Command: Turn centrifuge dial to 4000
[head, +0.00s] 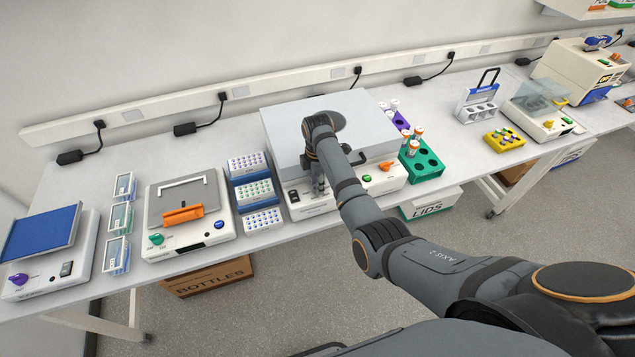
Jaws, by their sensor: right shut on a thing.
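The centrifuge (275,133) is a white box with a grey closed lid and a dark disc on top, at the middle of the bench. My right gripper (319,190) is at the left half of its front panel, pointing down. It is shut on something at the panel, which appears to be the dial. The gripper hides the dial, its pointer and most of its scale, so I cannot read the setting. A dark switch (293,196) is left of the gripper. An orange knob (385,166) is at the panel's right. My left gripper is not in view.
Blue tube racks (262,220) stand close to the centrifuge's left. A green rack (426,163) with orange-capped tubes stands close to its right. A balance-like device (217,238) with a green knob is further left. A box marked LIDS (431,207) sits below the bench edge.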

